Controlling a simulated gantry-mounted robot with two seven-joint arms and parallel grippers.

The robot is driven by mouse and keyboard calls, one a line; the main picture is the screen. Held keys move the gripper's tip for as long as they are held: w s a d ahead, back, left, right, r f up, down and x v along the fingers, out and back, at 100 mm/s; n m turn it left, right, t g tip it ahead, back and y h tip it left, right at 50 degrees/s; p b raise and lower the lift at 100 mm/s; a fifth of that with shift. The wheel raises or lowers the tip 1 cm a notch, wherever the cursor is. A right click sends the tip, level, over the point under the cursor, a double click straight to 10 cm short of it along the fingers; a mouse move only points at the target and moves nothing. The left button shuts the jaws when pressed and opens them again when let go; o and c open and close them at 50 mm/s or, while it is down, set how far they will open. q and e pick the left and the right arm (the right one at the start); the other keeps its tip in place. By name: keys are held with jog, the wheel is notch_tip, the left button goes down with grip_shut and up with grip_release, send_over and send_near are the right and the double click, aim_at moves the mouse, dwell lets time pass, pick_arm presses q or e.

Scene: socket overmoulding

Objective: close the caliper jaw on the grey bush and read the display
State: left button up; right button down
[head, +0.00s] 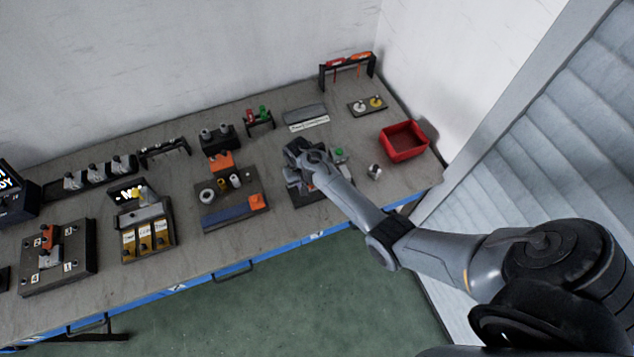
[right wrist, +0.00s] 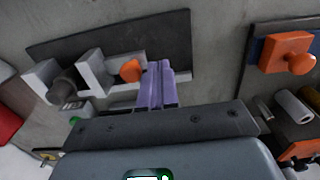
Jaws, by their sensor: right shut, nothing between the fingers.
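The caliper is on a dark board (right wrist: 170,32) in the right wrist view. Its light grey jaws are a fixed one (right wrist: 40,80) at the left and a sliding one (right wrist: 92,70) to the right. The grey bush (right wrist: 66,87) sits between them; whether both jaws touch it I cannot tell. An orange knob (right wrist: 131,70) is on the sliding side. My right gripper (right wrist: 158,68) has its purple fingers shut and empty, just right of the knob; contact is unclear. In the head view my right gripper (head: 300,160) hides most of the caliper. No readable display shows. My left gripper is out of view.
A board with an orange block (head: 257,202) and several small cylinders lies left of the caliper. A red bin (head: 403,141) stands to the right, with a small grey part (head: 375,172) before it. A rack (head: 347,68) with red-handled tools is at the back.

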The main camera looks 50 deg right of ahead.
jog(key=shift+f, duration=0.15)
jog(key=shift+f+b, duration=0.35)
jog(key=shift+f, duration=0.15)
jog(key=shift+f+b, duration=0.5)
jog(key=shift+f, duration=0.45)
jog(key=shift+d, duration=0.2)
jog(key=shift+s+d+p, duration=0.35)
jog(key=shift+d+p, duration=0.1)
jog(key=shift+d, duration=0.15)
dwell(0.4)
jog(key=shift+s+d+p, duration=0.35)
jog(key=shift+s+d, duration=0.05)
jog(key=shift+d, duration=0.45)
jog(key=shift+s+d, duration=0.1)
jog(key=shift+d, duration=0.2)
jog(key=shift+d+f, duration=0.1)
dwell(0.8)
